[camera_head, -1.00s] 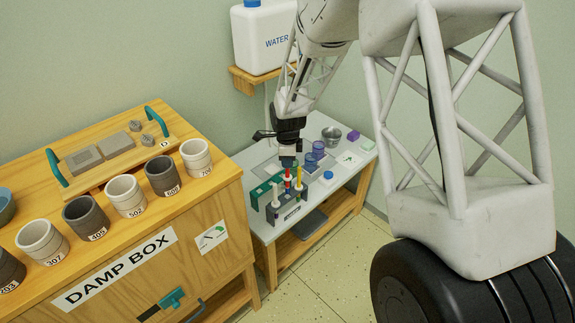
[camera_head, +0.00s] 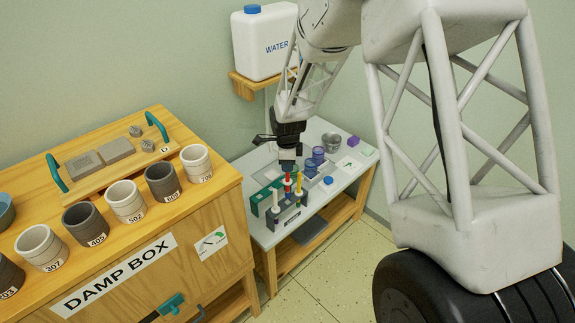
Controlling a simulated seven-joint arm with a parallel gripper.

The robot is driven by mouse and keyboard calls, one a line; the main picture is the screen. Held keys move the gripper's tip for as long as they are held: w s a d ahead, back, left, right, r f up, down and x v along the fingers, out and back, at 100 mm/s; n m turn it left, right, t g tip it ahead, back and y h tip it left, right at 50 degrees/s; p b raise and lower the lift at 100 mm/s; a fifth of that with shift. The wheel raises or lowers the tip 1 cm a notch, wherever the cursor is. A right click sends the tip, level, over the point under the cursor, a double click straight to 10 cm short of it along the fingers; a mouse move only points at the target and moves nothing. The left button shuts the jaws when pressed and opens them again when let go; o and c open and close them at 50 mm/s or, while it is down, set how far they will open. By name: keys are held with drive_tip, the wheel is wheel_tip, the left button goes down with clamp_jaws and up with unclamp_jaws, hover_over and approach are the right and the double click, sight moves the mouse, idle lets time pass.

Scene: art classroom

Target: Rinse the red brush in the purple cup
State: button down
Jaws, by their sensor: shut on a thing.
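The red brush (camera_head: 287,180) stands upright in a dark rack (camera_head: 287,215) on the small grey table. A yellow brush (camera_head: 300,184) and a white brush (camera_head: 275,198) stand in the same rack on either side of it. My gripper (camera_head: 287,169) points down over the rack and is shut on the top of the red brush; its fingers are small and partly hidden. Two bluish-purple cups, a farther one (camera_head: 318,155) and a nearer one (camera_head: 309,166), stand just right of my gripper. Which of them is the purple cup is hard to tell.
A metal bucket (camera_head: 332,140), a purple block (camera_head: 353,141) and a blue-capped container (camera_head: 326,182) are on the table. A green holder (camera_head: 255,202) is left of the rack. The wooden damp box (camera_head: 215,265) with several pots stands left. A water jug (camera_head: 268,45) sits above.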

drive_tip(key=shift+w, duration=0.1)
drive_tip(key=w+d, duration=0.4)
drive_tip(key=w, duration=0.6)
drive_tip(key=w+d+r, duration=0.1)
drive_tip(key=w+d, duration=0.4)
drive_tip(key=w, duration=0.6)
drive_tip(key=w+d+r, duration=0.1)
drive_tip(key=w+d, duration=0.3)
drive_tip(key=w, duration=0.7)
drive_tip(key=shift+w+d, duration=0.2)
drive_tip(key=shift+d, duration=0.15)
drive_tip(key=shift+f, duration=0.25)
wheel_tip(320, 180, down, 13)
drive_tip(key=shift+r, duration=0.15)
idle(0.7)
idle(0.5)
